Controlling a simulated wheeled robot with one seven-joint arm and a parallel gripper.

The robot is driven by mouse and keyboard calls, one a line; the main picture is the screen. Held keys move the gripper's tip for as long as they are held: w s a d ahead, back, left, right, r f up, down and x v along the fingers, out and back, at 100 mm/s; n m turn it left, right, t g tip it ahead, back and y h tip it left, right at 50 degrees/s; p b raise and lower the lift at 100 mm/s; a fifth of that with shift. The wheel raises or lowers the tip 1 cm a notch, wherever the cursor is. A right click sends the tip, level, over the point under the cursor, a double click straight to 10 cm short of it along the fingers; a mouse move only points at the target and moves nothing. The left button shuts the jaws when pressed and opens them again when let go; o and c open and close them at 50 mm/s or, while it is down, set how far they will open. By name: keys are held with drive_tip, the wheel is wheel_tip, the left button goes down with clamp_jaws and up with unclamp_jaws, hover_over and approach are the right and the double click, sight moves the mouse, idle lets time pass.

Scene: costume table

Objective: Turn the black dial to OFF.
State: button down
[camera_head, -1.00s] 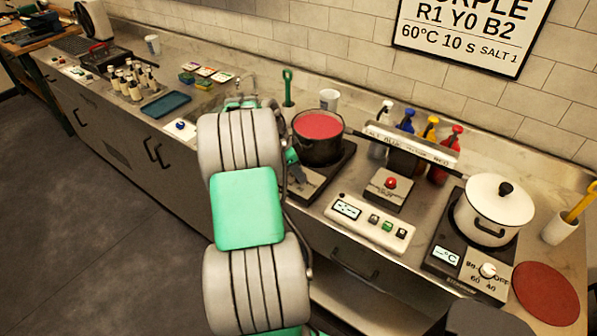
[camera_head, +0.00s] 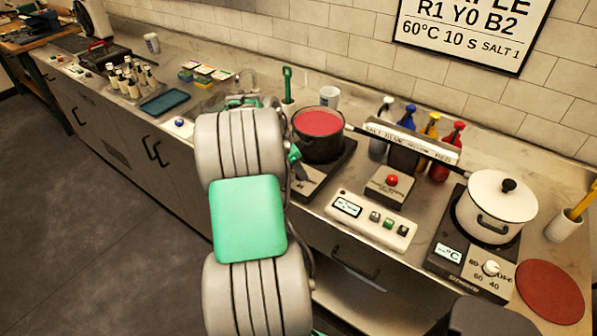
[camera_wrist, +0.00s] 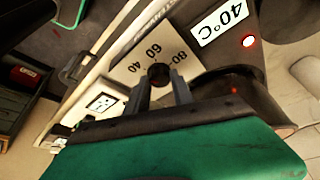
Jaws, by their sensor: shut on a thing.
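The black dial (camera_wrist: 158,74) sits on a hot plate's light panel in the wrist view, with 40, 60 and 80 printed around it. The panel's OFF mark and the dial's pointer cannot be made out. My gripper (camera_wrist: 160,84) is shut on the dial, one finger on each side. The plate's display (camera_wrist: 211,24) reads 40°C, and a red lamp (camera_wrist: 249,41) beside it is lit. In the head view my arm hides the dial. The hot plate (camera_head: 338,165) there carries a dark pot (camera_head: 317,148) of red liquid.
Right of it stand a control box (camera_head: 372,221) and a red-button unit (camera_head: 390,188). A second hot plate (camera_head: 440,270) has a white dial (camera_head: 491,268) and a white lidded pot (camera_head: 490,212). Bottles stand behind. A red round mat (camera_head: 550,291) lies at far right.

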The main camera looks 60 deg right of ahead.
drive_tip(key=n+t+b, duration=0.1)
drive_tip(key=n+b, duration=0.1)
drive_tip(key=n+t+h+b, duration=0.1)
drive_tip(key=n+b, duration=0.1)
drive_tip(key=n, duration=0.1)
drive_tip(key=shift+s+f, duration=0.1)
drive_tip(key=shift+s, duration=0.1)
drive_tip(key=n+t+b, duration=0.1)
drive_tip(key=n, duration=0.1)
drive_tip(key=n+b, duration=0.2)
drive_tip(key=n, duration=0.1)
drive_tip(key=shift+s+t, duration=0.15)
drive_tip(key=shift+t, duration=0.25)
drive_tip(key=shift+r, duration=0.2)
drive_tip(key=c, duration=1.1)
unclamp_jaws()
drive_tip(key=shift+a, duration=0.1)
drive_tip(key=v, duration=0.7)
drive_tip(key=shift+a+r+b, duration=0.1)
drive_tip(key=shift+r+b, duration=0.25)
drive_tip(key=shift+b, duration=0.05)
